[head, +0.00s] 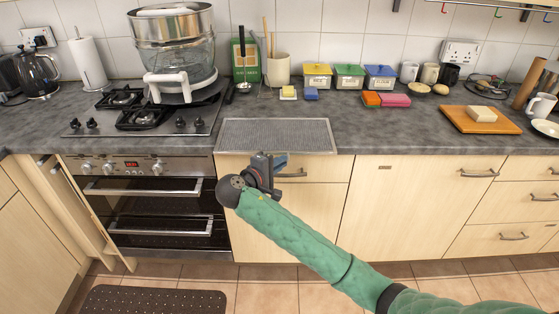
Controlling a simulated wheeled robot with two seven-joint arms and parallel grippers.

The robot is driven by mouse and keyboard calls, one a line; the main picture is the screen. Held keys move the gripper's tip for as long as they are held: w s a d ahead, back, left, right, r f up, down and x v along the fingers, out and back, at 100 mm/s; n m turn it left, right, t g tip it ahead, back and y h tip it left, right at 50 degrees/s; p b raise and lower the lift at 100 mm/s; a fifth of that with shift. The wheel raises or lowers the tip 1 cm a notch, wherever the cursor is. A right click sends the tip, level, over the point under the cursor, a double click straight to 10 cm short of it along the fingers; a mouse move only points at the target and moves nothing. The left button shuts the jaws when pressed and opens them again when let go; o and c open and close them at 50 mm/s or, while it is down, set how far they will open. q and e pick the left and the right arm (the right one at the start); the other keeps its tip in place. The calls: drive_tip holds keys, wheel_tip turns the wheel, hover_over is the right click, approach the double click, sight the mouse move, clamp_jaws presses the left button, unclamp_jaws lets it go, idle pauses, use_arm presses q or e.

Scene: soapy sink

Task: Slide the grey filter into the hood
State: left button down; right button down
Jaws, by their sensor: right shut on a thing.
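The grey filter (277,134) is a flat, rectangular mesh panel with a thin pale rim. It appears level at the counter's front edge, right of the hob; I cannot tell whether it rests on the counter or is just above it. My right gripper (266,160) is at the middle of the filter's front edge and is shut on it. The gripper's body hides a little of that edge. The hood is not in view. My left gripper is not in view.
A large steamer pot (172,45) stands on the gas hob (190,122). A wooden board (479,120) lies right. An oven-side cabinet door (88,205) hangs open.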

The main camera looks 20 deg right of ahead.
drive_tip(key=shift+s+a+p, duration=0.2)
drive_tip(key=shift+s+p, duration=0.2)
drive_tip(key=shift+s, duration=0.3)
drive_tip(key=shift+s+a+p, duration=0.2)
drive_tip(key=shift+s+p, duration=0.15)
drive_tip(key=shift+s, duration=0.3)
drive_tip(key=shift+c, duration=1)
unclamp_jaws()
drive_tip(key=shift+s, duration=0.15)
drive_tip(key=s+a+p, duration=0.2)
drive_tip(key=s+p, duration=0.2)
drive_tip(key=s, duration=0.2)
drive_tip(key=shift+s, duration=0.25)
